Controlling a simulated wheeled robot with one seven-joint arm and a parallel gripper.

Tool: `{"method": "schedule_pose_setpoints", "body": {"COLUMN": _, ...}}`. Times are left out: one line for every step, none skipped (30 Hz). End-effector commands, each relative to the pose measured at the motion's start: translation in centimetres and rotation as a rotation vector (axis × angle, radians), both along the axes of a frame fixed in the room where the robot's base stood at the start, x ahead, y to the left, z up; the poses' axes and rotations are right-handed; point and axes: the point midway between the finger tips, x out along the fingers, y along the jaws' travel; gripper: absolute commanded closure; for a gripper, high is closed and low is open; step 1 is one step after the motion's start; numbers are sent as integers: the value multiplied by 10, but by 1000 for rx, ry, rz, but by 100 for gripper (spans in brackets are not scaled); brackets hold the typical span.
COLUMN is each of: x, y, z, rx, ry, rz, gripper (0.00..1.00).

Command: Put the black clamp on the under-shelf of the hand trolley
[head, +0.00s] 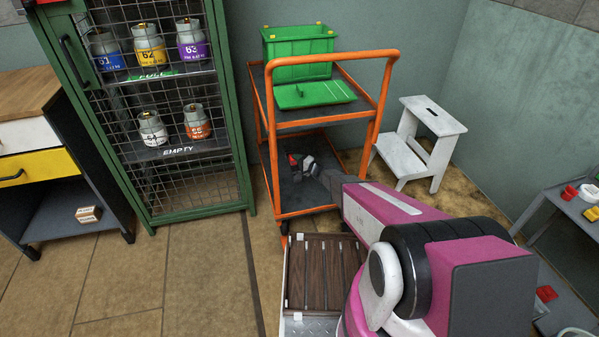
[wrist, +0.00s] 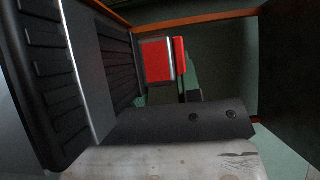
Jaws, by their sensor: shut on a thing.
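The orange hand trolley (head: 387,100) stands in the middle of the head view. Its dark under-shelf (head: 290,200) lies low inside the orange frame. My gripper (head: 306,166) is inside the trolley, between the upper deck and the under-shelf, and is shut on the black clamp. The clamp shows small in the head view, with a red part (head: 293,159) at its left. I cannot tell whether the clamp touches the under-shelf.
A green crate (head: 300,42) and a green tray (head: 313,93) sit on the trolley's upper deck, above my gripper. A green mesh cabinet (head: 243,150) with gas cylinders stands close at left. A white step stool (head: 415,140) stands at right. The visible under-shelf around the gripper looks bare.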

Motion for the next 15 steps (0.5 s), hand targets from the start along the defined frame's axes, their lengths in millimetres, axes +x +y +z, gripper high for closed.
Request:
{"method": "schedule_pose_setpoints", "body": {"x": 2, "y": 0, "z": -9, "rx": 1, "ry": 1, "rz": 0, "gripper": 100}}
{"method": "schedule_pose_setpoints", "body": {"x": 2, "y": 0, "z": -14, "rx": 0, "ry": 1, "rz": 0, "gripper": 100}}
{"method": "schedule_pose_setpoints", "body": {"x": 2, "y": 0, "z": -21, "rx": 0, "ry": 1, "rz": 0, "gripper": 100}}
{"method": "schedule_pose_setpoints", "body": {"x": 3, "y": 1, "z": -27, "rx": -1, "ry": 1, "rz": 0, "gripper": 100}}
{"method": "schedule_pose_setpoints", "body": {"x": 3, "y": 1, "z": -32, "rx": -1, "ry": 1, "rz": 0, "gripper": 100}}
{"method": "schedule_pose_setpoints", "body": {"x": 2, "y": 1, "z": -39, "rx": 0, "ry": 1, "rz": 0, "gripper": 100}}
{"method": "schedule_pose_setpoints", "body": {"x": 2, "y": 1, "z": -44, "rx": 0, "ry": 1, "rz": 0, "gripper": 100}}
{"method": "schedule_pose_setpoints", "body": {"x": 2, "y": 1, "z": -48, "rx": 0, "ry": 1, "rz": 0, "gripper": 100}}
{"method": "schedule_pose_setpoints", "body": {"x": 2, "y": 1, "z": -51, "rx": 1, "ry": 1, "rz": 0, "gripper": 100}}
{"method": "schedule_pose_setpoints", "body": {"x": 2, "y": 1, "z": -53, "rx": 0, "ry": 0, "rz": 0, "gripper": 100}}
{"method": "schedule_pose_setpoints", "body": {"x": 2, "y": 1, "z": -55, "rx": 1, "ry": -1, "rz": 0, "gripper": 100}}
{"method": "schedule_pose_setpoints", "body": {"x": 2, "y": 1, "z": -57, "rx": 1, "ry": -1, "rz": 0, "gripper": 100}}
{"method": "schedule_pose_setpoints", "body": {"x": 2, "y": 1, "z": -60, "rx": 1, "ry": -1, "rz": 0, "gripper": 100}}
{"method": "schedule_pose_setpoints", "body": {"x": 2, "y": 1, "z": -63, "rx": 1, "ry": -1, "rz": 0, "gripper": 100}}
{"method": "schedule_pose_setpoints", "body": {"x": 2, "y": 1, "z": -68, "rx": 1, "ry": -1, "rz": 0, "gripper": 100}}
